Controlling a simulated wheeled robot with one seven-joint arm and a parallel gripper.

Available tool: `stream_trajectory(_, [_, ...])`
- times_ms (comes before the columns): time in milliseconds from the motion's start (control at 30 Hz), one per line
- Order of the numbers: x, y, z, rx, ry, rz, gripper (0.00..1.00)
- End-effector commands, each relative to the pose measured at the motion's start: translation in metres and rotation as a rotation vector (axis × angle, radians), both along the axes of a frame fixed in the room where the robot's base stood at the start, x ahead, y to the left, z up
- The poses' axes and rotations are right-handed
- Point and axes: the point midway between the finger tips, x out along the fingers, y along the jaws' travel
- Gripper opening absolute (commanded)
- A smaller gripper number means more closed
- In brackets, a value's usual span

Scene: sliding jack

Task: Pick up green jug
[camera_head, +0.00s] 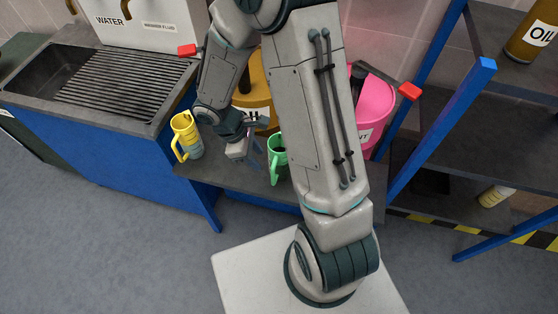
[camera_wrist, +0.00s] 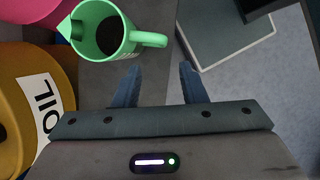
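The green jug (camera_head: 277,160) stands on a low grey shelf, partly behind my arm in the head view. In the wrist view the jug (camera_wrist: 100,32) shows from above, with dark inside, its spout to the left and its handle to the right. My gripper (camera_head: 256,152) is just left of the jug in the head view. In the wrist view my gripper (camera_wrist: 157,80) has its two blue fingers spread with nothing between them. The fingertips are close to the jug's handle but appear apart from it.
A yellow jug (camera_head: 187,137) stands left on the same shelf. A yellow oil container (camera_wrist: 22,105) and a pink container (camera_head: 374,107) stand behind. Blue shelf posts (camera_head: 440,125) rise at right. A sink counter (camera_head: 110,85) is at left. Floor in front is clear.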

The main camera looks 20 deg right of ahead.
Motion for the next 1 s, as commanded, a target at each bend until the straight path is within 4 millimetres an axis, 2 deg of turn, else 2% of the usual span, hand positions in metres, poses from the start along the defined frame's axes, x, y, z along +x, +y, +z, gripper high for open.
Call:
stream_trajectory(100, [-0.006, -0.008, -0.022, 0.0, 0.006, 0.001, 0.38])
stream_trajectory(200, [-0.007, -0.012, -0.035, 0.0, 0.002, 0.0, 0.38])
stream_trajectory(467, [-0.012, -0.02, -0.05, -0.001, 0.004, 0.0, 0.38])
stream_trajectory(700, [-0.021, -0.031, -0.079, 0.0, 0.003, 0.0, 0.38])
stream_trajectory(1000, [-0.023, -0.035, -0.089, 0.001, 0.0, -0.001, 0.38])
